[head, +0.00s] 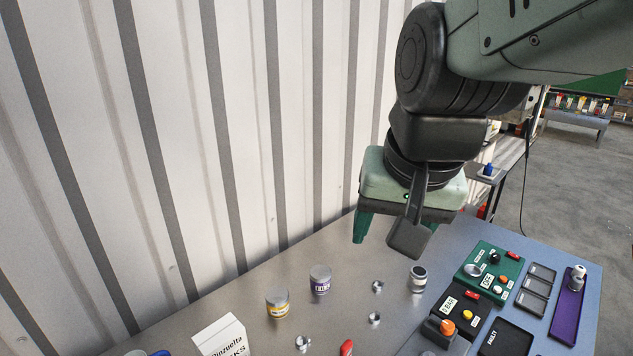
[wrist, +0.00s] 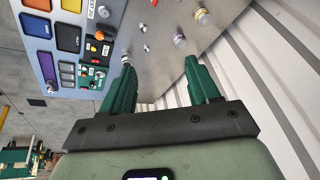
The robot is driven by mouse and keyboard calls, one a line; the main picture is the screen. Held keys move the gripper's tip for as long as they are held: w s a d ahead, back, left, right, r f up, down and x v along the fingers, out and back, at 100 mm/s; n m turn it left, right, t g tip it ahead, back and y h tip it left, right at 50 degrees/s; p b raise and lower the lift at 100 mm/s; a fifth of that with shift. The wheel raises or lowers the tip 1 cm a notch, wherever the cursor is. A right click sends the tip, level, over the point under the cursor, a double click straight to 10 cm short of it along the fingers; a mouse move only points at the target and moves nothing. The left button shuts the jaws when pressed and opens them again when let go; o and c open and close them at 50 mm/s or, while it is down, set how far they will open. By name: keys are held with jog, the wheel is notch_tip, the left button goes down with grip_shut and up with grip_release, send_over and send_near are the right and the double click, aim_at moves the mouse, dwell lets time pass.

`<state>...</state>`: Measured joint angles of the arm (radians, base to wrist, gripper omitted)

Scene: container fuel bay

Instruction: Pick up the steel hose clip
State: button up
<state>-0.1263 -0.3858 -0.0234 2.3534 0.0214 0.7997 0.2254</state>
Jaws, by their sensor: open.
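Several small steel rings lie on the grey metal table; I cannot tell which is the steel hose clip. In the head view, one ring (head: 377,286) is beyond a second (head: 374,318), and a third small metal piece (head: 303,343) is nearer the front left. In the wrist view a small ring (wrist: 146,48) shows between the fingertips' directions, with another (wrist: 142,27) farther up. My gripper (head: 396,236) hangs above the back of the table, open and empty. Its green fingers (wrist: 160,67) are spread in the wrist view.
A yellow-labelled can (head: 277,303), a purple-labelled can (head: 320,280) and a small jar (head: 418,279) stand around the rings. A white box (head: 221,337) and a red item (head: 346,348) are in front. Control boxes (head: 489,272) and a purple tray (head: 567,309) fill the right. A corrugated wall (head: 170,150) borders the table.

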jog(key=w+a+f+m+g, duration=0.2)
jog(key=w+a+f, duration=0.3)
jog(key=w+f, duration=0.25)
jog(key=m+g, duration=0.2)
jog(key=m, duration=0.3)
send_over(300, 341)
jog(key=shift+h, duration=0.4)
notch_tip(300, 341, down, 28)
jog(key=shift+f, duration=3.15)
jog(key=shift+c, duration=0.4)
jog(key=c, duration=1)
jog(key=shift+c, duration=0.2)
